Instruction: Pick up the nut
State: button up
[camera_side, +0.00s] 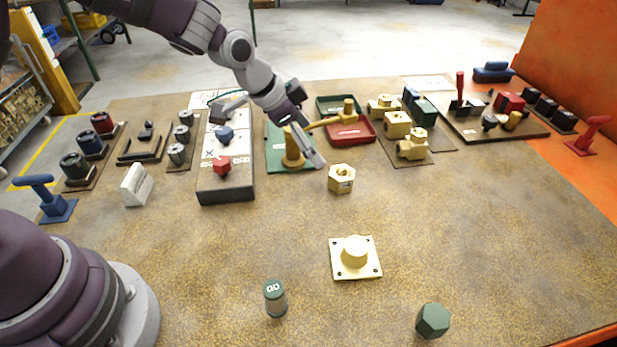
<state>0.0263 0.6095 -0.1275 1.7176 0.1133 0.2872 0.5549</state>
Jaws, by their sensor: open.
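A brass hexagonal nut (341,179) with a round opening in its top sits on the brown speckled table near the middle. My gripper (270,140) is open, its fingers spread wide, above the green plate to the left of the nut. One grey finger points down to the right, its tip close to the nut's left side in the picture; whether they touch is not clear. The gripper holds nothing that I can see. A green hexagonal piece (433,321) lies at the front right.
A brass post (293,148) stands on a green plate beside the gripper, with a brass lever at its right. A grey panel (227,175) with blue and red knobs is to the left. A square flanged brass part (355,258) and green cylinder (275,298) stand in front, with free table around.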

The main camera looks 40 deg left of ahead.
aim_at(341, 173)
jog(key=x, duration=0.6)
jog(key=shift+d+f, duration=0.2)
jog(key=x, duration=0.5)
jog(key=shift+w+d+f, duration=0.1)
jog(key=shift+w+f, duration=0.05)
jog(key=shift+w, duration=0.15)
jog(key=c, duration=1.4)
